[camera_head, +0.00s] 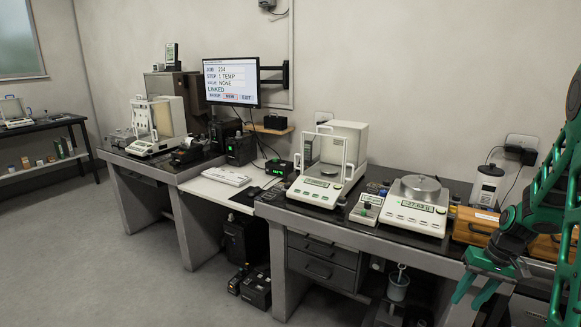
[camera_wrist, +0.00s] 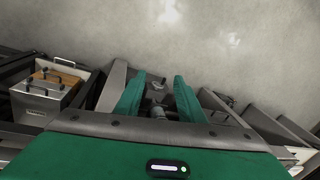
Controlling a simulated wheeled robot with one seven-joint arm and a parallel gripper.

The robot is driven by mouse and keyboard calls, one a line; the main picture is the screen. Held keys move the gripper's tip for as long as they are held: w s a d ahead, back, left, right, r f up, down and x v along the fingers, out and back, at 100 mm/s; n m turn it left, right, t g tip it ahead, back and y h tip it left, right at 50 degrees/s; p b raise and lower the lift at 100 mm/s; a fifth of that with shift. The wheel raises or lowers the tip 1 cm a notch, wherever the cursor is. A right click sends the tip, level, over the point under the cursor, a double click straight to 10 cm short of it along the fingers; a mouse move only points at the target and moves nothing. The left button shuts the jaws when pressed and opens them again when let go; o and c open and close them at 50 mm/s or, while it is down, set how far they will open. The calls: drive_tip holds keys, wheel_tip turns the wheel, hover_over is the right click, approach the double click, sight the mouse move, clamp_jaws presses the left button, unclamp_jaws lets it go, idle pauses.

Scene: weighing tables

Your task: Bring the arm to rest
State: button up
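My arm is at the right edge of the head view, in green and black. My gripper (camera_head: 468,300) hangs in front of the right weighing table (camera_head: 405,247), its green fingers pointing down and left. In the wrist view my gripper (camera_wrist: 159,78) shows two green fingers spread apart. No held object can be made out between them; grey shapes behind the gap are unclear.
The right table carries a glass-shielded balance (camera_head: 328,170), a flat-pan balance (camera_head: 417,204) and a wooden box (camera_head: 475,226) close to my arm. A monitor (camera_head: 231,81) is on the wall. A metal case (camera_wrist: 42,98) shows in the wrist view. The floor at front left is clear.

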drive_tip(key=s+a+r, duration=0.3)
drive_tip(key=s+r, duration=0.2)
drive_tip(key=s, duration=0.3)
drive_tip(key=s+a+r+m+h, duration=0.1)
drive_tip(key=s+a+r, duration=0.3)
drive_tip(key=s, duration=0.4)
drive_tip(key=s+a+r+m, duration=0.1)
drive_tip(key=s+a+r, duration=0.3)
drive_tip(key=s+r, duration=0.3)
drive_tip(key=shift+s+g+h, duration=0.4)
drive_tip(key=shift+s, duration=0.6)
drive_tip(key=shift+w+f, duration=0.25)
drive_tip(key=shift+w, duration=0.4)
drive_tip(key=shift+c, duration=0.6)
drive_tip(key=shift+a, duration=0.15)
